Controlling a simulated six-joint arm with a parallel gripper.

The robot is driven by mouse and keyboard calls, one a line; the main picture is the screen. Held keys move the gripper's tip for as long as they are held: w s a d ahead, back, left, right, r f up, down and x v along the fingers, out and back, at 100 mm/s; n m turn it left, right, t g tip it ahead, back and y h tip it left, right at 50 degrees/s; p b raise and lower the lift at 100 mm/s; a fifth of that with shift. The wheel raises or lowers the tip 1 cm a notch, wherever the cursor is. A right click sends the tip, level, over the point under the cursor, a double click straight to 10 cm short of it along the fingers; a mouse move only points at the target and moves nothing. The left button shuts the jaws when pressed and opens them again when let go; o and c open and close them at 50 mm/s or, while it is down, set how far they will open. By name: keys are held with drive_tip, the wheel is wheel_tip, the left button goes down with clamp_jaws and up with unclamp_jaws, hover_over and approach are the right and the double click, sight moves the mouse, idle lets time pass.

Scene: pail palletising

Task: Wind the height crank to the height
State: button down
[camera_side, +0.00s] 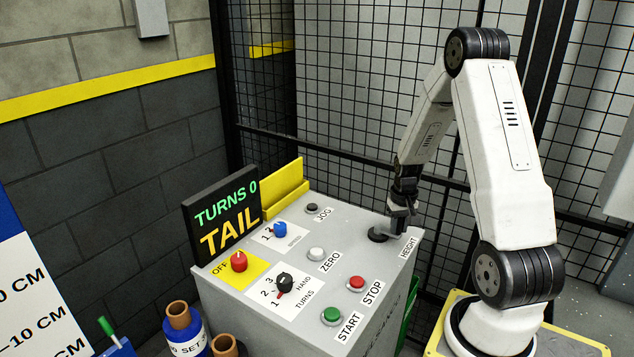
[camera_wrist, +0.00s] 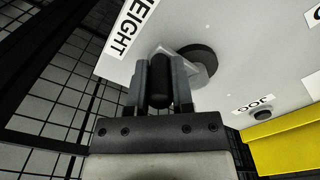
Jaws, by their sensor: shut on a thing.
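The height crank (camera_side: 378,235) is a dark round hub with a small handle, on the top right of the grey console beside the HEIGHT label (camera_side: 408,247). In the wrist view the crank's dark hub (camera_wrist: 199,60) and light arm show, with the black handle (camera_wrist: 159,82) standing between my fingers. My gripper (camera_side: 397,228) points down and is shut on the crank handle. The display (camera_side: 222,216) reads "TURNS 0" in green and "TAIL" in yellow. A black selector knob (camera_side: 285,281) marked HAND TURNS has positions 1, 2 and 3.
The console top (camera_side: 335,228) carries a red OFF knob (camera_side: 238,261), a blue knob (camera_side: 280,228), and JOG (camera_side: 312,207), ZERO (camera_side: 317,254), STOP (camera_side: 357,283) and START (camera_side: 331,316) buttons. A yellow holder (camera_side: 284,189) stands at the back. Mesh fencing (camera_side: 345,95) is close behind.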

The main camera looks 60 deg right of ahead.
drive_tip(key=shift+d+n, duration=0.2)
drive_tip(key=shift+n, duration=0.1)
drive_tip(key=shift+c, duration=2.4)
unclamp_jaws()
drive_tip(key=shift+r, duration=0.15)
drive_tip(key=shift+r, duration=3.75)
drive_tip(key=shift+a, duration=0.1)
drive_tip(key=w+a+r+n+t, duration=0.1)
drive_tip(key=w+a+n, duration=0.15)
drive_tip(key=a, duration=0.55)
drive_tip(key=w+a+n, duration=0.2)
drive_tip(key=w+a, duration=0.1)
drive_tip(key=a, duration=0.5)
drive_tip(key=s+a+n+t, duration=0.1)
drive_tip(key=s+a+n, duration=0.2)
drive_tip(key=a, duration=1.1)
drive_tip(key=shift+s+a+r+n+t, duration=0.2)
drive_tip(key=shift+a+n+t, duration=0.1)
drive_tip(key=shift+n, duration=0.35)
